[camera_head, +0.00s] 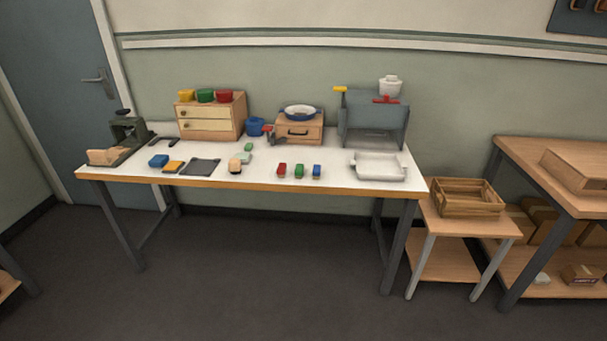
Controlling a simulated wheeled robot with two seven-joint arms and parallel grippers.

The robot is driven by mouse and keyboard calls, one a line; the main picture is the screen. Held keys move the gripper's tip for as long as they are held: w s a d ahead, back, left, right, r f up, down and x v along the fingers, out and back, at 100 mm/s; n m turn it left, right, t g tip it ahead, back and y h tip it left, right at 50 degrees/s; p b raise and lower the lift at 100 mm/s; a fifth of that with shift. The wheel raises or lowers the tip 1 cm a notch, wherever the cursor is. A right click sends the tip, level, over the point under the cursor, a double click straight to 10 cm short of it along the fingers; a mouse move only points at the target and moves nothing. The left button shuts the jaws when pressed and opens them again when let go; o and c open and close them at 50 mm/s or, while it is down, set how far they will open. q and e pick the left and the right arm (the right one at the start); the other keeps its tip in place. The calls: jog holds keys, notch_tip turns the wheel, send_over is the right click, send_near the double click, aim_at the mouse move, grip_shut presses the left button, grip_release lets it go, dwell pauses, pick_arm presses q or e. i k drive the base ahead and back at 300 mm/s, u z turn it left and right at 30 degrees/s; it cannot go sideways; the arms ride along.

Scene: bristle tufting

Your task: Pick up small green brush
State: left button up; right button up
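A small green brush (299,171) appears to be the green block-like piece on the white-topped table (330,180), near the front edge. It stands between a similar red piece (282,169) on its left and a blue piece (317,171) on its right, with small gaps between them. Its details are too small to make out. Neither of my grippers is in view.
A white tray (378,172) lies right of the small pieces. A dark flat plate (200,167) and a blue block (158,160) lie to the left. Drawer boxes and a grey open cabinet (375,122) stand behind. Floor (240,270) before the table is clear.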

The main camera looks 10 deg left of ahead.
aim_at(298, 168)
jog(key=z, duration=0.6)
jog(key=i, duration=0.7)
jog(key=z, duration=0.7)
jog(key=i, duration=1.75)
jog(key=u, duration=1.3)
jog(key=i, duration=0.5)
jog(key=u, duration=0.55)
